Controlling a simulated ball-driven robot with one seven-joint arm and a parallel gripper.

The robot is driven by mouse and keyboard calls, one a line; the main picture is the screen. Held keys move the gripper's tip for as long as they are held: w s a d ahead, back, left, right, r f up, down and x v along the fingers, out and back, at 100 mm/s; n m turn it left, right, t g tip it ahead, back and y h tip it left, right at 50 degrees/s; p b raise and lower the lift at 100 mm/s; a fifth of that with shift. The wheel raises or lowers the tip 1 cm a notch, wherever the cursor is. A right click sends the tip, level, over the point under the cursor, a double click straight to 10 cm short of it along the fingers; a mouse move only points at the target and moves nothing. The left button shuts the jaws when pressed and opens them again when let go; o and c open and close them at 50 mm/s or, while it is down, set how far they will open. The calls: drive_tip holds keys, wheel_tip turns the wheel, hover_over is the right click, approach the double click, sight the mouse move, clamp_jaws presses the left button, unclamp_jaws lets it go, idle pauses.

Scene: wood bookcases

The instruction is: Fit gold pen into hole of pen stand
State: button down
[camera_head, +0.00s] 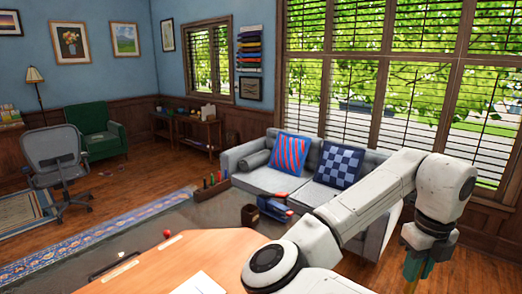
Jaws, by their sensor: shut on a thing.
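My gripper (418,262) is at the lower right, pointing down at the end of my white arm. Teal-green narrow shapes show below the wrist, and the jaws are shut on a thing. I cannot make out that thing clearly or tell whether it is the gold pen. A low brown wooden holder (211,190) with several coloured upright pieces stands in front of the sofa's left end, far left of my gripper. It may be the pen stand, but its holes are too small to see.
An orange-brown tabletop (150,262) is in front, with a red knob-like thing (167,234), a dark stick (115,265) and white paper (202,285). A dark brown box (250,216) and blue-and-red items (275,208) stand near the grey sofa (240,158).

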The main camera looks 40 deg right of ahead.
drive_tip(key=w+a+f+n+b, duration=0.1)
drive_tip(key=w+a+f+n, duration=0.6)
drive_tip(key=n, duration=0.4)
drive_tip(key=w+a+f+n+b, duration=0.1)
drive_tip(key=w+a+f+n, duration=0.4)
drive_tip(key=w+f+n, duration=0.45)
drive_tip(key=w+a+f+n, duration=0.2)
drive_tip(key=a+f+n, duration=0.5)
drive_tip(key=a+n, duration=0.4)
drive_tip(key=w+a+f+n+b, duration=0.1)
drive_tip(key=w+a+f+n, duration=0.2)
drive_tip(key=a+f+n, duration=0.5)
drive_tip(key=a+n, duration=0.3)
drive_tip(key=shift+w+a+f+n, duration=0.15)
drive_tip(key=shift+a+n, duration=0.05)
drive_tip(key=shift+n, duration=0.15)
drive_tip(key=shift+a, duration=0.25)
